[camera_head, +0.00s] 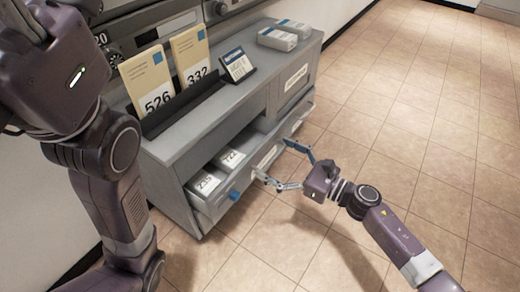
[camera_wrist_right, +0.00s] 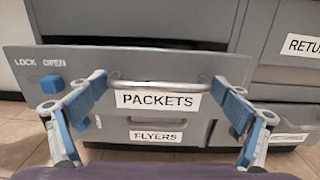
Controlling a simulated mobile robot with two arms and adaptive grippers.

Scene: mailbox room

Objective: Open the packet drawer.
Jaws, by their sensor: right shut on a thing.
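The packet drawer (camera_head: 210,209) is pulled partly out of the grey cabinet; packets numbered 232 (camera_head: 205,181) and 722 (camera_head: 230,158) show inside. In the right wrist view its front (camera_wrist_right: 230,70) bears a PACKETS label (camera_wrist_right: 158,100) and a metal bar handle (camera_wrist_right: 150,86). A blue lock slider (camera_wrist_right: 52,84) sits under the word OPEN. My right gripper (camera_head: 272,160) is at the drawer front, its two fingers at either end of the handle in the wrist view, shut on it. My left arm shows at the left, but its gripper is out of view.
The grey cabinet (camera_head: 200,132) carries two envelopes, 526 (camera_head: 150,82) and 332 (camera_head: 190,55), in a black rack, a small sign (camera_head: 238,65) and stacked packs (camera_head: 284,36). A FLYERS drawer (camera_wrist_right: 190,134) lies below. Tiled floor (camera_head: 420,120) in front is clear.

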